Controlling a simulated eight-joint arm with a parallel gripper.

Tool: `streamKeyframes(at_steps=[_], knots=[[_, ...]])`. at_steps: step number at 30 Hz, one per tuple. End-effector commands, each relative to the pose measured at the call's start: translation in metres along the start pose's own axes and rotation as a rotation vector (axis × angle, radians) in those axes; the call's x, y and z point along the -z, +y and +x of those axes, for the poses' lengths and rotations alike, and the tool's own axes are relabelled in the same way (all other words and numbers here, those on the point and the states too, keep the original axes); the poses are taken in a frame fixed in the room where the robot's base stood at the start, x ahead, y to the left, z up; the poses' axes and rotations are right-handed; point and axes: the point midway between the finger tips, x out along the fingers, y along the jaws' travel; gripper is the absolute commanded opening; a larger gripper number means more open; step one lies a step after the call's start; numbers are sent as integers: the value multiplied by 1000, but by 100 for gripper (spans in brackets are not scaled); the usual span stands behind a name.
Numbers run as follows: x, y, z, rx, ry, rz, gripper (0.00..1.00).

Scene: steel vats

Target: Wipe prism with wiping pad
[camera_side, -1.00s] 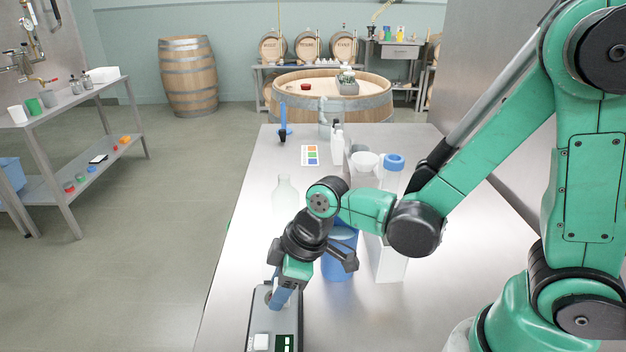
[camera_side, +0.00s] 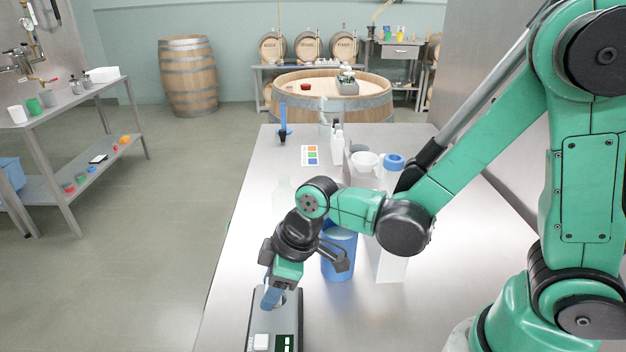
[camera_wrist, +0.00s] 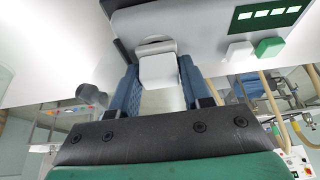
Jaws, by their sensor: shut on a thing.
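My gripper (camera_side: 271,299) has blue fingers and is over the upper end of a grey bench instrument (camera_side: 263,325). In the wrist view my gripper (camera_wrist: 160,85) is shut on a small white block, which looks like the wiping pad (camera_wrist: 160,71). A rounded grey well (camera_wrist: 154,46) on the instrument (camera_wrist: 190,20) lies just beyond the pad. The prism itself is not clearly seen; the pad and fingers may hide it. I cannot tell whether the pad touches the instrument. In the side view the pad is hidden by the fingers.
The instrument has a dark green display (camera_wrist: 268,16), a white button (camera_wrist: 239,50) and a green button (camera_wrist: 269,46). A blue container (camera_side: 338,258), a clear bottle (camera_side: 283,194) and a white box (camera_side: 389,262) stand close behind my wrist. The bench's left front is clear.

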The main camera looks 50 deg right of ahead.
Motion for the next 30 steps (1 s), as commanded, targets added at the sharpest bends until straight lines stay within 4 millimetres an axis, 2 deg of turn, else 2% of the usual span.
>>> streamKeyframes(at_steps=[10, 30], knots=[[-12, 0, -5, 0, 0, 1, 0], [-3, 0, -2, 0, 0, 0, 0]])
